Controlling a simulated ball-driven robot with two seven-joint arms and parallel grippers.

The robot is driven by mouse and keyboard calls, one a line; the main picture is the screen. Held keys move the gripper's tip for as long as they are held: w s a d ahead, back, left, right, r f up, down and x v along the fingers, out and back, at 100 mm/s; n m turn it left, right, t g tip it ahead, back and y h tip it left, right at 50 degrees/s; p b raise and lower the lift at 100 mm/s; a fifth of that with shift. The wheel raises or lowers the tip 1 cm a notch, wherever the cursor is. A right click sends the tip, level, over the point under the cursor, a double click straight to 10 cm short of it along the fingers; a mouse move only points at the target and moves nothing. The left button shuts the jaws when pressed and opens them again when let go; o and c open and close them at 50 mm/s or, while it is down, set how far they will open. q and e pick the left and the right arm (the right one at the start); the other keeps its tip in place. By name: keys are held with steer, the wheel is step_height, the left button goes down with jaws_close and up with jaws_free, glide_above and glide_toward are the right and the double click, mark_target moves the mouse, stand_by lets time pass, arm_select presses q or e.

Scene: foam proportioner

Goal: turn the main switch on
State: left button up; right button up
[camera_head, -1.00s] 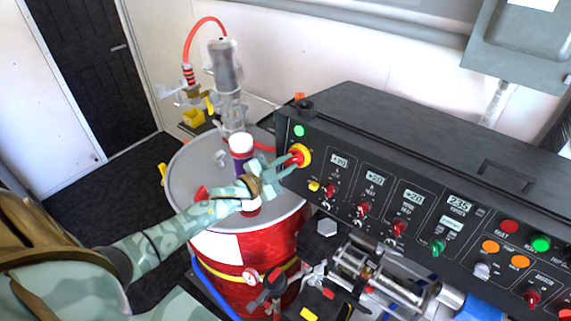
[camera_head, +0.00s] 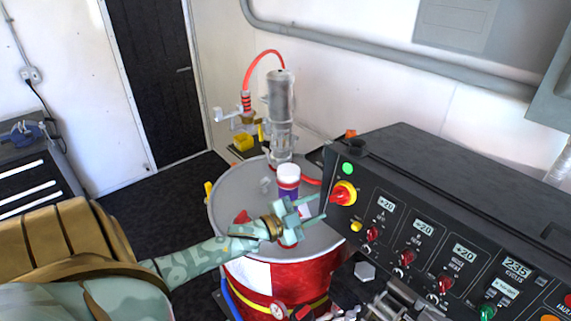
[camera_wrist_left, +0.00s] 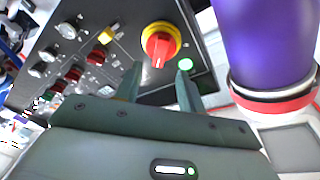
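The main switch (camera_head: 344,193) is a red rotary handle on a yellow disc, at the left end of the black control panel. It also shows in the left wrist view (camera_wrist_left: 161,44), top centre, with its red grip running up and down in that picture. A bright green lamp (camera_head: 348,168) sits beside it. My left gripper (camera_head: 321,206) is open and empty, just left of the switch and apart from it. Its two fingers (camera_wrist_left: 159,88) stand apart below the switch in the wrist view. My right gripper is not in view.
A purple, white-capped bottle (camera_head: 289,180) stands on the red drum (camera_head: 237,170), close to my left gripper; it looms large in the wrist view (camera_wrist_left: 265,40). A clear pump (camera_head: 281,115) with a red hose rises behind. Panel knobs lie to the right of the switch.

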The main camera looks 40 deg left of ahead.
arm_select(q)
steer(key=v, duration=1)
steer(key=shift+s+b, duration=0.15)
steer(key=shift+b, duration=0.25)
